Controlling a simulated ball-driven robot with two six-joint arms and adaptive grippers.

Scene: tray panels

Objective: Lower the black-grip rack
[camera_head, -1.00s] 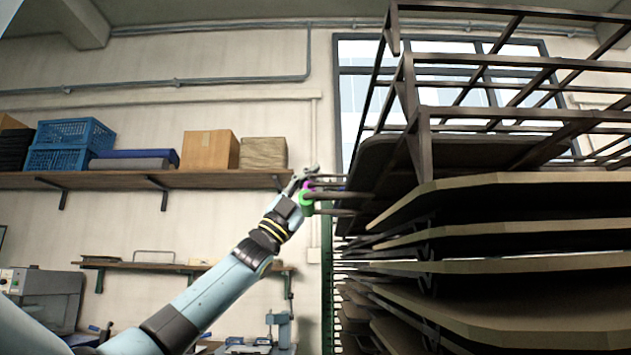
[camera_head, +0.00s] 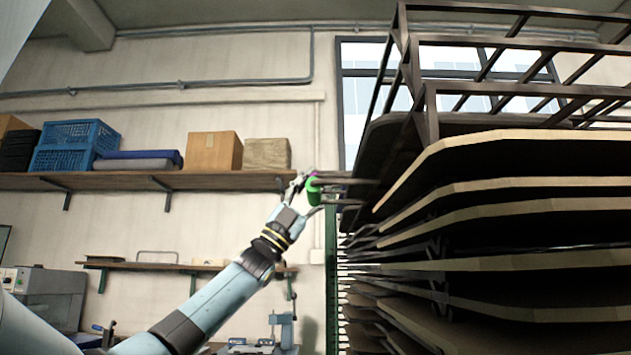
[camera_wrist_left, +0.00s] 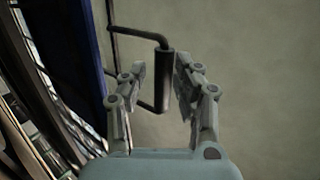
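In the left wrist view a black cylindrical grip (camera_wrist_left: 163,85) on a bent dark bar (camera_wrist_left: 135,34) lies between the fingers of my left gripper (camera_wrist_left: 160,82). The fingers are apart, with a visible gap on the grip's left and a narrower one on its right. In the head view my left gripper (camera_head: 312,188) is at the left side of the rack stack (camera_head: 432,105), by dark bars (camera_head: 348,181) that stick out from it. A green part (camera_head: 314,193) shows at the fingers; I cannot tell what it belongs to. My right gripper is not in view.
Several stacked trays (camera_head: 520,190) fill the right side of the head view. A wall shelf (camera_head: 230,182) with blue crates (camera_head: 66,146) and a cardboard box (camera_head: 214,152) is behind my left arm. A blue panel (camera_wrist_left: 75,55) is close on the left in the wrist view.

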